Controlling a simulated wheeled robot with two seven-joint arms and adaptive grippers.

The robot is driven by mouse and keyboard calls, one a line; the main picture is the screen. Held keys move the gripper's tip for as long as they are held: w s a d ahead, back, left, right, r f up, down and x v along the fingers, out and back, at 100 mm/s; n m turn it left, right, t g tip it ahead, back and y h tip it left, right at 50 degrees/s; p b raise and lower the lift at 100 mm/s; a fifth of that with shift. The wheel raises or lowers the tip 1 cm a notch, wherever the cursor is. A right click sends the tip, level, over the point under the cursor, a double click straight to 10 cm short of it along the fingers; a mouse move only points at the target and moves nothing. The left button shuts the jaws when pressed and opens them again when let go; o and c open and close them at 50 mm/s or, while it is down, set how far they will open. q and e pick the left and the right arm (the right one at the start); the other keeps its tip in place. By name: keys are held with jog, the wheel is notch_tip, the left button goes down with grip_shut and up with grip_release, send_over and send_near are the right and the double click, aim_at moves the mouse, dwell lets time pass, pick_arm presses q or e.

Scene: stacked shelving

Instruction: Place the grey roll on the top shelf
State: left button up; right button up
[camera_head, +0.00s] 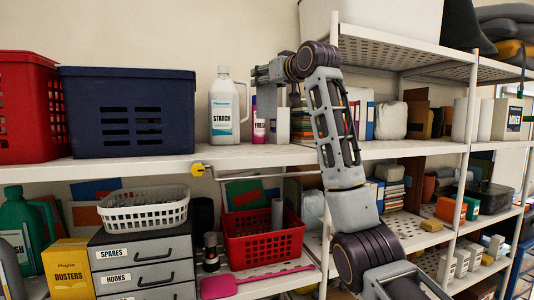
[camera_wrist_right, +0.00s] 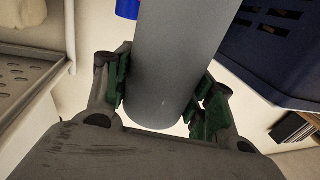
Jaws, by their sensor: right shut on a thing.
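My right gripper (camera_head: 268,73) is above the upper shelf board (camera_head: 120,170), near the starch bottle (camera_head: 223,115). In the right wrist view its two fingers (camera_wrist_right: 160,100) are shut on the grey roll (camera_wrist_right: 167,60), one on each side. The roll's rounded end is between the fingers, and its other end runs out of the top of the picture. In the head view a grey shape (camera_head: 267,98) hangs just below the gripper and looks like the roll. I cannot tell whether it touches the board. My left gripper is not in view.
A navy crate (camera_head: 128,112) and a red crate (camera_head: 28,105) stand left on this board. A pink bottle (camera_head: 259,128) and a white box (camera_head: 282,126) are close under the gripper. A white post (camera_head: 328,150) stands right. Below is a red basket (camera_head: 262,247).

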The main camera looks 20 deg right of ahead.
aim_at(267, 113)
jog(key=shift+d, duration=0.15)
jog(key=shift+f+p, duration=0.3)
jog(key=shift+f, duration=2.65)
jog(key=shift+f+p, duration=0.35)
jog(key=shift+f, duration=1.75)
jog(key=o, duration=1.1)
